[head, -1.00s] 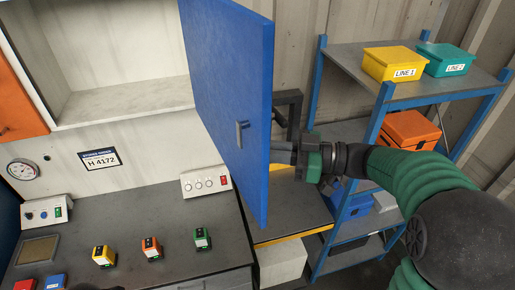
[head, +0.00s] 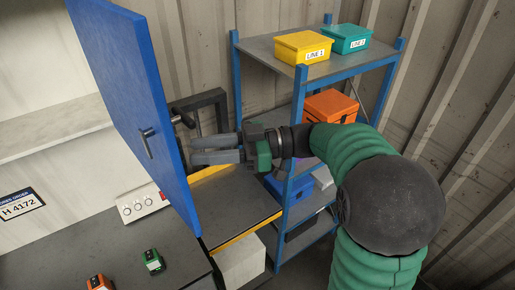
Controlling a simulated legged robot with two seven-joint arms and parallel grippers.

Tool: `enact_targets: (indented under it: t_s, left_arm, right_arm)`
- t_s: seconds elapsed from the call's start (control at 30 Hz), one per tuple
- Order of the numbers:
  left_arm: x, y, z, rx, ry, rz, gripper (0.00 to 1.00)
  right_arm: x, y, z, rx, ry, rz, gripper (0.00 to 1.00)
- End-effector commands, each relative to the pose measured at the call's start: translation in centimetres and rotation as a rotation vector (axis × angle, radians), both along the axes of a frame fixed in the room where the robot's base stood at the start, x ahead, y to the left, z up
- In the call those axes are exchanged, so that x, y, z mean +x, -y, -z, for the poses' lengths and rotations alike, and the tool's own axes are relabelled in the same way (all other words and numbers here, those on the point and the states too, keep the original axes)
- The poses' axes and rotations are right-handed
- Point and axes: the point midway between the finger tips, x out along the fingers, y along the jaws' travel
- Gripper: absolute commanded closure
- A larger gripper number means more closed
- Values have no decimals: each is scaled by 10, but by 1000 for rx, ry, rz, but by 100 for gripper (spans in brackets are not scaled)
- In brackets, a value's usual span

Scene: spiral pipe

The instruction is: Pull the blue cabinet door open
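The blue cabinet door (head: 130,90) stands swung open at the left of the head view, with the pale cabinet interior (head: 50,125) showing to its left. Its small grey handle (head: 146,142) is on the face turned toward me. My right gripper (head: 192,150) comes in from the right and points left. Its two grey fingers are spread apart with nothing between them. It is to the right of the door's edge, apart from the handle. My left gripper is not in view.
A blue-framed shelf (head: 268,52) stands at the right with a yellow box (head: 302,46), a teal box (head: 347,38) and an orange case (head: 330,106). A workbench (head: 90,240) below the cabinet carries a green device (head: 152,261) and an orange device (head: 98,283). A dark frame (head: 222,112) stands behind my gripper.

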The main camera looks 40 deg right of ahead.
Motion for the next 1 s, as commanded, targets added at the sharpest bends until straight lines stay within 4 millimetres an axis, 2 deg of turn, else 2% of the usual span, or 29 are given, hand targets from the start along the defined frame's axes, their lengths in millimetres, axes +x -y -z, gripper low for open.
enact_targets:
  t_s: [0.03,0.33,0.4,0.6,1.0]
  left_arm:
    - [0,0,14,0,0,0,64]
    - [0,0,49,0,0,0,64]
    - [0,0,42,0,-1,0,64]
    - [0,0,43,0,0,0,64]
    - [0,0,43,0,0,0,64]
  right_arm:
    - [-7,15,8,-3,3,6,68]
    - [-50,94,9,-3,-3,6,68]
    - [-52,97,3,1,-5,4,68]
    - [-59,109,3,1,-5,3,68]
    - [-62,113,2,-1,-3,-2,68]
